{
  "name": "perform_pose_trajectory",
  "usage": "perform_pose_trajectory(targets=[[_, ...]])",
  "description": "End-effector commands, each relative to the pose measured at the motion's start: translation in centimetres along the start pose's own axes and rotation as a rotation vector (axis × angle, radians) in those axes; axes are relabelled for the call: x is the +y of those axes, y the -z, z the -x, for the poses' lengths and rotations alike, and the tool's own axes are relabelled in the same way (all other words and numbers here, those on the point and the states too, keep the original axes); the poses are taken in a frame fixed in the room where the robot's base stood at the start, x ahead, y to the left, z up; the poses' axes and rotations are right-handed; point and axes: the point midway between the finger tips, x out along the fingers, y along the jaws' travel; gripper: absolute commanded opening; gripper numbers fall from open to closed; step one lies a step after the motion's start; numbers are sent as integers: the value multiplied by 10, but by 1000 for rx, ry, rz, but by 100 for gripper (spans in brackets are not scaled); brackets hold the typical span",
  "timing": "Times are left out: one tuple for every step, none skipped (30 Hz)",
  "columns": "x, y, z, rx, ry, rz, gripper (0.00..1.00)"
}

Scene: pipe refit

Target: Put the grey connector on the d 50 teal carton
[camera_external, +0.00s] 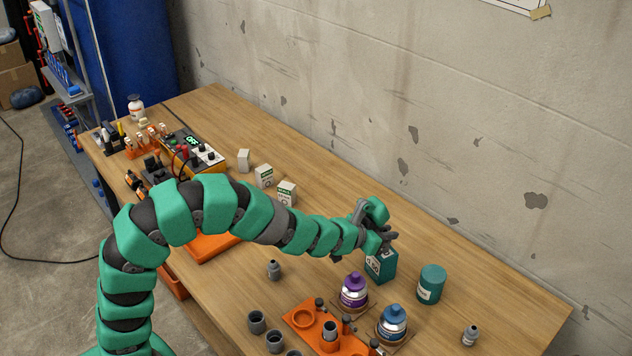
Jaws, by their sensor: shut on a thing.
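The teal carton (386,266) stands on the wooden bench, right of centre, with a white marking on its front. My gripper (386,240) is at the carton's top, shut on a small grey piece that looks like the grey connector. The fingers and wrist hide most of this piece. I cannot tell whether it touches the carton's top. My gripper covers part of the carton's upper edge.
A teal canister (432,285) stands close right of the carton. A purple-capped bottle (353,291) and a blue-capped bottle (392,322) stand in front. Other grey fittings (274,270) and an orange holder (302,318) are nearby. White cartons (265,177) stand farther left.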

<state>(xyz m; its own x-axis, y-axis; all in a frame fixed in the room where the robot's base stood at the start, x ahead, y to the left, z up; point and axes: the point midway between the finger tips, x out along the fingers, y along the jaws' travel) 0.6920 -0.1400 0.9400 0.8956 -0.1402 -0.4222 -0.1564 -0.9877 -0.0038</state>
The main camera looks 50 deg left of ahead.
Motion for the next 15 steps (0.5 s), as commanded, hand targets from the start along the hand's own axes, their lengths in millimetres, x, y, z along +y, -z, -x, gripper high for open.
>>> perform_pose_trajectory(targets=[[0,0,0,0,0,0,0],[0,0,0,0,0,0,0],[0,-1,0,0,0,0,0],[0,-2,-1,-1,0,0,0],[0,-2,-1,0,0,0,22],[0,-2,-1,0,0,0,33],[0,-2,-1,0,0,0,39],[0,-2,-1,0,0,0,39],[0,-2,-1,0,0,0,39],[0,-2,-1,0,0,0,39],[0,-2,-1,0,0,0,39],[0,-2,-1,0,0,0,39],[0,-2,-1,0,0,0,39],[0,-1,0,0,0,0,39],[0,-1,0,0,0,0,39]])
